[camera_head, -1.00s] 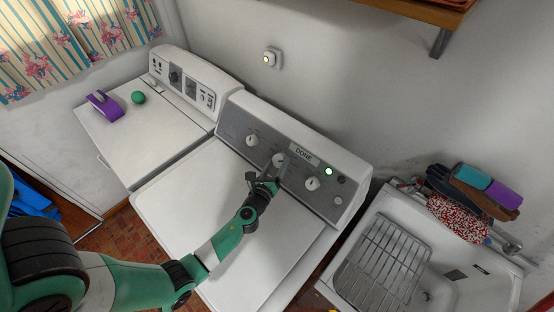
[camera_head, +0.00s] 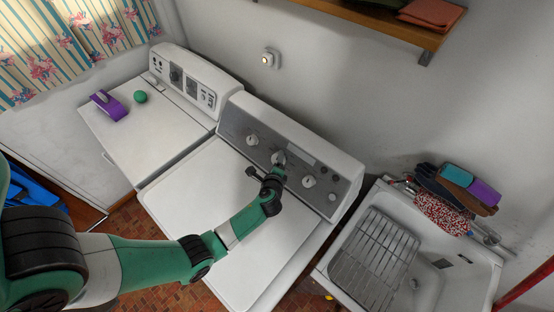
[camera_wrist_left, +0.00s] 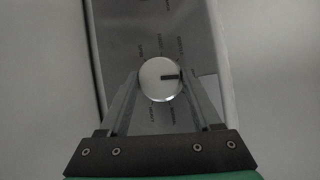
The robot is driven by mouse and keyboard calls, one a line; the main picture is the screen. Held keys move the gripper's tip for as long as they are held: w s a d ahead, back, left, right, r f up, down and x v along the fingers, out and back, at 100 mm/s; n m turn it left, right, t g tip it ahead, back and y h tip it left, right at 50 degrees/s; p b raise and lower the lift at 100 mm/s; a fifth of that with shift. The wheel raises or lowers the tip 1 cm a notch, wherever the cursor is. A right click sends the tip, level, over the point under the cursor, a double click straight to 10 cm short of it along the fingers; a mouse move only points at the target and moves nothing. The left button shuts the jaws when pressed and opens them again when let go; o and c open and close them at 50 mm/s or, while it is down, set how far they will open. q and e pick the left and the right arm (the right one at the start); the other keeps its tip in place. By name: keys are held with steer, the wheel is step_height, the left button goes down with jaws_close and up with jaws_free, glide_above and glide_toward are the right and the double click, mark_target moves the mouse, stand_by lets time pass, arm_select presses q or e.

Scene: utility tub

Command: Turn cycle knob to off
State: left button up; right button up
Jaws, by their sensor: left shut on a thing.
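The cycle knob is the middle round white knob (camera_head: 278,158) on the grey control panel (camera_head: 232,122) of the right-hand white machine. In the left wrist view the knob (camera_wrist_left: 158,84) sits between my fingers, with its dark mark pointing right; small labels ring it. My left gripper (camera_head: 279,168) is at the panel, shut on the knob, with one finger on each side (camera_wrist_left: 160,92). The fingertips partly cover the knob in the head view. The panel display (camera_head: 300,153) is blank and no green light shows. My right gripper is not in view.
White knobs stand left (camera_head: 252,140) and right (camera_head: 309,181) of the held one. A second white machine (camera_head: 150,130) at left carries a purple object (camera_head: 109,106) and a green ball (camera_head: 140,97). A sink (camera_head: 425,290) with a rack (camera_head: 375,260) stands at right.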

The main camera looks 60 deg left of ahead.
arm_select(q)
steer(key=shift+n, duration=0.6)
steer(key=o, duration=1.4)
steer(key=p+v, duration=1.1)
steer(key=shift+d+r, duration=0.15)
steer(key=shift+r, duration=0.2)
